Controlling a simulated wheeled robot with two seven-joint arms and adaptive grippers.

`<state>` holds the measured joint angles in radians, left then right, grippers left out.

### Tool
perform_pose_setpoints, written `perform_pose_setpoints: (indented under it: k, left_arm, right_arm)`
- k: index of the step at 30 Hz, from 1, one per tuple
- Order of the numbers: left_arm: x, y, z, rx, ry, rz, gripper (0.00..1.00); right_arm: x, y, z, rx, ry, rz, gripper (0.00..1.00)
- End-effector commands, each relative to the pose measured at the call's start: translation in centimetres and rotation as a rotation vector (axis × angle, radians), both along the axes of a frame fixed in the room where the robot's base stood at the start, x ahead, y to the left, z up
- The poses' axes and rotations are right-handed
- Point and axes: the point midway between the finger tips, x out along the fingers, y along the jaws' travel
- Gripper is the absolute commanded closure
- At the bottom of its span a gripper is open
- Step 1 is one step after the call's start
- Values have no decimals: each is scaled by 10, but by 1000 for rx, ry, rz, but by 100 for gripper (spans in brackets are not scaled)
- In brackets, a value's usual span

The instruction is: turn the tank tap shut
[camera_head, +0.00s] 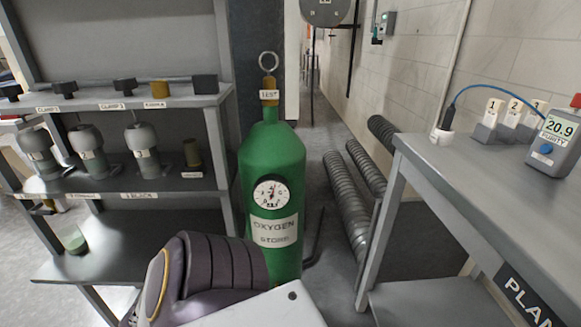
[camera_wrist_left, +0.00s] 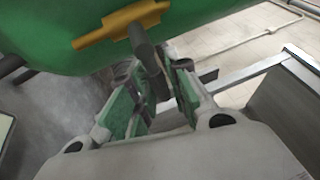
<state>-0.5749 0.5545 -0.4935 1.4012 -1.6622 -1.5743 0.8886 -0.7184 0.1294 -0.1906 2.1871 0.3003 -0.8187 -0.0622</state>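The green oxygen tank (camera_head: 262,150) stands upright in the middle of the head view, with a label and a dial gauge (camera_head: 271,193) on its front. In the left wrist view the tank (camera_wrist_left: 60,35) fills the top. A yellow bar (camera_wrist_left: 100,31) with a grey stem (camera_wrist_left: 147,50) sits on it, apparently the tap. My left gripper (camera_wrist_left: 155,72) is open, its green-padded fingers on either side of the stem's end. I cannot tell whether either finger touches it. My left gripper is hidden in the head view. My right gripper is in neither view.
A grey shelf rack (camera_head: 150,98) with labelled clamps and jars stands left of the tank. A grey table (camera_head: 480,170) with a purity meter (camera_head: 556,137) and numbered holders is at right. Ribbed pipes (camera_head: 347,195) lie along the wall.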

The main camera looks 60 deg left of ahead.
Motion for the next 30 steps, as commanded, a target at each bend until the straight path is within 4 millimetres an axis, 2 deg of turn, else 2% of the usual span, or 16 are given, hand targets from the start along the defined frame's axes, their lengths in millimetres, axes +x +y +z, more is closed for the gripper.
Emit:
perform_pose_setpoints:
  k: [1, 3, 4, 20, 30]
  left_arm:
    - [0, 0, 0, 0, 0, 0, 72]
    - [0, 0, 0, 1, 1, -1, 63]
    - [0, 0, 0, 1, 1, -1, 62]
    - [0, 0, 5, 1, 2, -2, 62]
    - [0, 0, 27, 2, 0, -2, 62]
  right_arm:
    - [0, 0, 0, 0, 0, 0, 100]
    - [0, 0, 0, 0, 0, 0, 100]
    - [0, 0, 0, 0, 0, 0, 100]
    - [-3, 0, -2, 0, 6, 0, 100]
    - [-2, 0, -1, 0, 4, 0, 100]
